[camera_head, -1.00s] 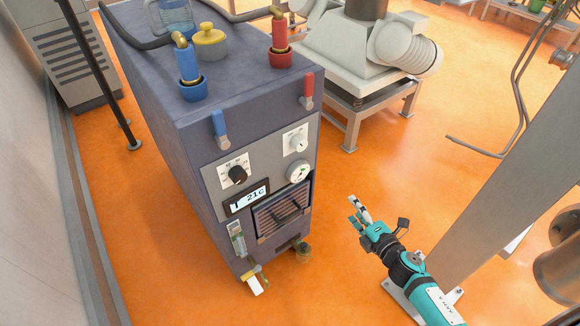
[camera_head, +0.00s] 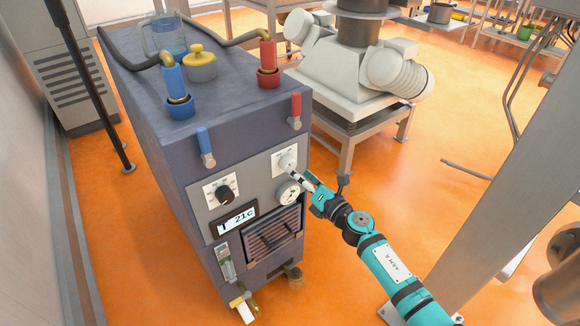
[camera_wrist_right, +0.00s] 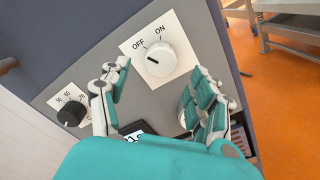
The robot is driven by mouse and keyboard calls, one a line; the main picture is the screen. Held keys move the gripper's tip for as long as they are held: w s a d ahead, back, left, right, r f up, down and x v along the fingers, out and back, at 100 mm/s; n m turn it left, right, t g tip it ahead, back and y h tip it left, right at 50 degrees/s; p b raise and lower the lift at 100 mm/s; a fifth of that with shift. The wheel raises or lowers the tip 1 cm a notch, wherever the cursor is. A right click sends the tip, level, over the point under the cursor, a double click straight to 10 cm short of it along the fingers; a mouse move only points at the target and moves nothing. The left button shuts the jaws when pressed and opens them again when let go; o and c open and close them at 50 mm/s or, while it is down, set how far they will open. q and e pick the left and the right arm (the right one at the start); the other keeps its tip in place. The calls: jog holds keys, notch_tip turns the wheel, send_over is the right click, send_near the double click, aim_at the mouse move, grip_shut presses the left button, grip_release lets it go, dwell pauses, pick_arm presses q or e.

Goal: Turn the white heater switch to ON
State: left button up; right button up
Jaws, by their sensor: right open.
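The white heater switch (camera_head: 287,162) is a round knob on a white plate on the upper right of the heater's front panel. In the right wrist view the knob (camera_wrist_right: 160,60) shows close, with OFF at its upper left and ON at its upper right; its dark mark lies on the left side, near OFF. My right gripper (camera_head: 303,180) is just in front of the knob. In the wrist view its fingers (camera_wrist_right: 158,88) are open, one on each side below the knob, and nothing is between them. My left gripper is not in view.
The heater cabinet (camera_head: 165,175) also carries a black dial (camera_head: 224,194), a gauge (camera_head: 289,193), a display reading 21C (camera_head: 236,220) and blue and red valve handles above. A grey post (camera_head: 500,200) stands at the right.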

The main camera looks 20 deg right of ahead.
aim_at(288, 164)
jog(key=x, duration=0.5)
jog(key=c, duration=1.2)
